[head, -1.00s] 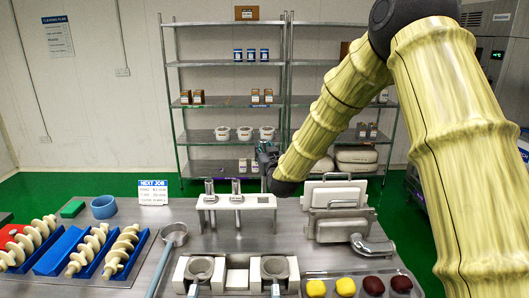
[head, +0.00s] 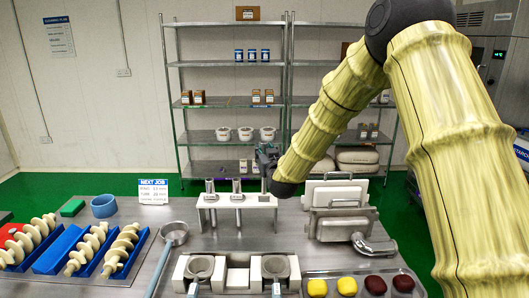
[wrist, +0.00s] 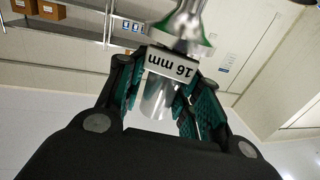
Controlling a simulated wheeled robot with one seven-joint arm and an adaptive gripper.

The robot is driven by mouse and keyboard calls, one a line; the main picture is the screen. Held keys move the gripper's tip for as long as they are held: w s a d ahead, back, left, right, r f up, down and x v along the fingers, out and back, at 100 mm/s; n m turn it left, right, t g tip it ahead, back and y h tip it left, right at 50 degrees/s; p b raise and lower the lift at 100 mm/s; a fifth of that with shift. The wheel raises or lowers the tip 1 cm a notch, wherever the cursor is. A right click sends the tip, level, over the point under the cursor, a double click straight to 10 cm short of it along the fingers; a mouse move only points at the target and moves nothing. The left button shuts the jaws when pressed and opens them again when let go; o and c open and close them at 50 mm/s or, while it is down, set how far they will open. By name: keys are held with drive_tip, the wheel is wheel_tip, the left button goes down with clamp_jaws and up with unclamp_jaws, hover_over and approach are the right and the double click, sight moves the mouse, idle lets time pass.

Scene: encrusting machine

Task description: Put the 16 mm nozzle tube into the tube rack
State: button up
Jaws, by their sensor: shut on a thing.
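The nozzle tube (wrist: 160,100) is a shiny metal tube with a white label reading "16 mm", upside down in the wrist view. My gripper (wrist: 165,92) is shut on it, with green-padded fingers on both sides. In the head view my gripper (head: 266,156) is small and dark, above and behind the right end of the tube rack. The tube rack (head: 225,203) is a white stand on the steel table. Two metal tubes stand upright in its left (head: 210,189) and middle (head: 237,189) places. The right place shows no tube.
White plates on a stand (head: 340,205) are right of the rack. A ladle (head: 173,236) and the "NEXT JOB" sign (head: 153,191) are to the left. Pale augers (head: 122,250) lie in blue trays. Steel shelves (head: 228,137) stand behind.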

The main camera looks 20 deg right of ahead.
drive_tip(key=b, duration=0.3)
hover_over(265, 188)
drive_tip(key=shift+w+d+f, duration=0.1)
drive_tip(key=shift+w+f, duration=0.1)
drive_tip(key=shift+f, duration=1.1)
drive_tip(key=shift+w+f, duration=0.15)
drive_tip(key=shift+f, duration=1.1)
drive_tip(key=shift+f, duration=0.1)
drive_tip(key=shift+f+b, duration=3.25)
drive_tip(key=shift+f, duration=1.25)
drive_tip(key=o, duration=1.3)
drive_tip(key=shift+o, duration=1)
